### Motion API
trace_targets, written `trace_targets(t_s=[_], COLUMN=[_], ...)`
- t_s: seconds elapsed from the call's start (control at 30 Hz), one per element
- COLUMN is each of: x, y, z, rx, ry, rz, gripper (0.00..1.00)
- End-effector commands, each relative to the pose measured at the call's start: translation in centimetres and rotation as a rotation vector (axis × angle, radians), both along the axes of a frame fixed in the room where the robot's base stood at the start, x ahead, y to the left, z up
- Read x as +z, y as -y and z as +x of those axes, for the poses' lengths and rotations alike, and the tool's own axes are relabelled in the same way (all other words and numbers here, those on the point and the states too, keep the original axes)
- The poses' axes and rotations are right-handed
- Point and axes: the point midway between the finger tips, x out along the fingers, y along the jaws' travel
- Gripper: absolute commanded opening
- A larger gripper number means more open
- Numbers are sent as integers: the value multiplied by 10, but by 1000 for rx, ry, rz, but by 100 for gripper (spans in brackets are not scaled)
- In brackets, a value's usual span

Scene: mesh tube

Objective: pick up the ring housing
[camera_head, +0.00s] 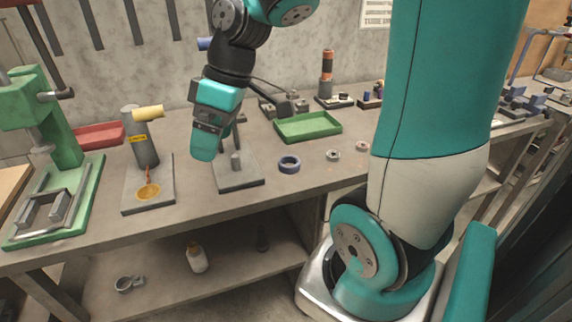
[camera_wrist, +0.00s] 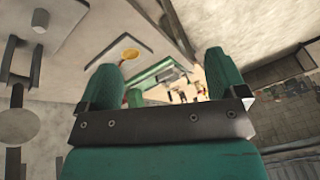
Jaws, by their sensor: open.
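A dark blue ring (camera_head: 289,163), which looks like the ring housing, lies flat on the workbench (camera_head: 265,198) in the head view. It sits right of a grey base plate with a short upright post (camera_head: 236,162). My gripper (camera_head: 205,146) hangs to the left of the ring, above and beside that plate, clear of the ring. In the wrist view my gripper (camera_wrist: 165,75) shows two green fingers spread apart with nothing between them. The ring cannot be made out in the wrist view.
A green tray (camera_head: 308,127) stands behind the ring. Small round parts (camera_head: 333,155) lie to its right. A grey cylinder fixture with a yellow handle (camera_head: 140,138) and a green press (camera_head: 50,130) stand left. A bottle (camera_head: 196,258) stands on the lower shelf.

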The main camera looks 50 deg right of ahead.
Motion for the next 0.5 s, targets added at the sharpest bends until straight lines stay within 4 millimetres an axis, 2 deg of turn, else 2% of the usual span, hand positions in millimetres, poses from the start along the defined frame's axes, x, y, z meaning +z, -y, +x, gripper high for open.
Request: trace_targets(t_s=[0.03,0.13,0.2,0.3,0.4,0.5], x=[-7,-15,-21,-29,-36,-40], y=[41,115,164,220,258,278], z=[12,20,15,0,-16,-27], rx=[-33,-49,-57,-66,-70,-69], ry=[17,65,93,127,148,160], rz=[-7,-32,-51,-78,-99,-111], gripper=[91,91,91,91,91,91])
